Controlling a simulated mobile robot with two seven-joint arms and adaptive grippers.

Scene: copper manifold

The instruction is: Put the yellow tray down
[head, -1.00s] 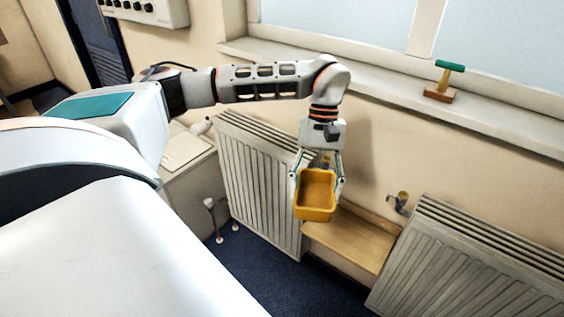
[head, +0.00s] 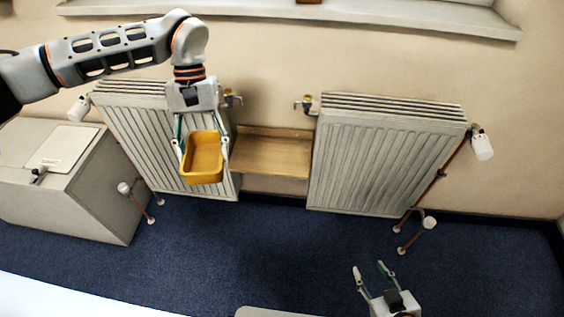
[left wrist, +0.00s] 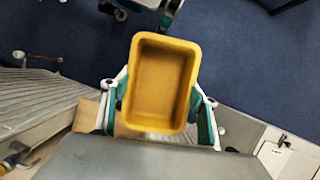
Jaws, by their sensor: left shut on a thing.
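The yellow tray (head: 203,158) is an empty, open-topped rectangular tub. My left gripper (head: 203,146) is shut on it, with a finger along each side, and holds it in the air in front of the left radiator. In the left wrist view the yellow tray (left wrist: 161,84) sits between the two fingers with its open side facing the camera. My right gripper (head: 371,272) is at the bottom right of the head view, with its fingers apart and nothing between them. It is apart from the tray.
A wooden shelf (head: 272,154) with a bare top lies between the left radiator (head: 160,150) and the right radiator (head: 385,160). A grey cabinet (head: 85,190) stands at the left. The blue floor (head: 270,250) is clear in the middle. A window sill (head: 400,12) runs above.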

